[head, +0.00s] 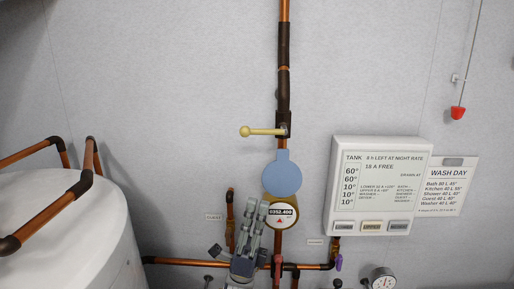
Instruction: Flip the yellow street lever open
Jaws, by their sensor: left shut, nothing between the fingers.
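The yellow street lever (262,131) sticks out level to the left from a dark valve body (284,125) on the upright copper pipe. Its round knob is at the left end. My left gripper (254,204) is grey and shut, with nothing in it. It is below the lever, apart from it, in front of the pipes just left of the round meter. My right gripper is not in view.
A blue disc (283,177) and a meter (281,213) sit on the pipe below the lever. A white tank (75,235) is at the left, a white panel (376,185) at the right. A red pull (458,113) hangs at upper right. The wall left of the lever is clear.

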